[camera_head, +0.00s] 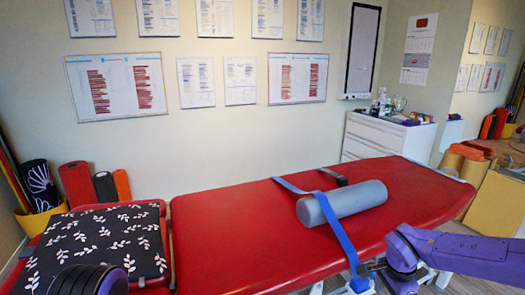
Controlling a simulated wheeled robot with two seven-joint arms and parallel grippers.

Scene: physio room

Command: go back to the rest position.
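My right arm comes in from the right, and its gripper (372,267) is at the near edge of the red treatment table (235,235). It is beside the hanging end of a blue strap (335,228). The gripper is small and partly hidden by its wrist, so I cannot tell if its fingers are open or shut, or if they touch the strap. A dark, ridged rounded part at the bottom left seems to be my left arm; my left gripper is not in view.
A grey roller (342,203) lies on the table across the strap. A black leaf-patterned cushion (95,246) lies at the table's left end. A white drawer cabinet (385,137) stands behind. Rolled mats (76,184) stand at left. The table's middle left is bare.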

